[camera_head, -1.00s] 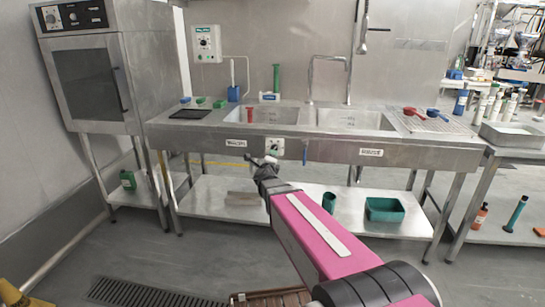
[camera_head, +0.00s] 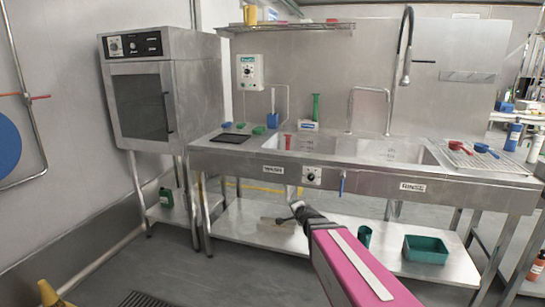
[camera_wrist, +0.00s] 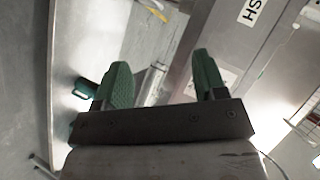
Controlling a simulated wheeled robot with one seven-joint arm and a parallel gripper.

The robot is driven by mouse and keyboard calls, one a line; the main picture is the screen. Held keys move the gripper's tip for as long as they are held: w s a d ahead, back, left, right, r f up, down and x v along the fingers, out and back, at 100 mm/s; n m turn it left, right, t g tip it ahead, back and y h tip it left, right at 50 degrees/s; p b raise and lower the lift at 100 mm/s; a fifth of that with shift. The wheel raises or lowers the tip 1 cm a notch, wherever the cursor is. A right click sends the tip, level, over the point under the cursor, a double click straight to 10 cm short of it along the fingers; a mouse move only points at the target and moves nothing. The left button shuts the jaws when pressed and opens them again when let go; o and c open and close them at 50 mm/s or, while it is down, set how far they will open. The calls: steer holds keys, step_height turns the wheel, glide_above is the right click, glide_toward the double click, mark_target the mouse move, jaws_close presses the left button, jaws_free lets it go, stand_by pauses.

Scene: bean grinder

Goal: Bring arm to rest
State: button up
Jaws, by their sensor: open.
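My gripper (camera_head: 291,214) is at the end of my pink arm, in front of the sink bench (camera_head: 350,178) and below its top edge. The wrist view shows its two green fingers (camera_wrist: 160,85) spread apart with nothing between them. The gripper is small and partly hidden by the wrist in the head view. I cannot tell from the head view how far it is from the bench front.
A steel oven (camera_head: 142,100) on a stand is at the left. The lower shelf (camera_head: 245,228) holds a teal bin (camera_head: 427,250) and a teal cup (camera_head: 364,238). Red (camera_head: 456,146) and blue (camera_head: 485,149) scoops lie on the drainboard.

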steer(key=s+d+f+n+g+h, duration=0.1)
steer(key=s+d+f+n+g, duration=0.1)
steer(key=s, duration=0.5)
steer(key=s+d+f+n+g+h, duration=0.1)
steer(key=s+d+f+n+g, duration=0.2)
steer(key=s+f+n+g, duration=0.2)
steer(key=s+d+f+n+g, duration=0.3)
steer(key=s+g, duration=0.3)
steer(key=s, duration=0.3)
steer(key=shift+s+f+n+h, duration=0.3)
steer(key=shift+s+n+h, duration=0.1)
steer(key=shift+n, duration=0.3)
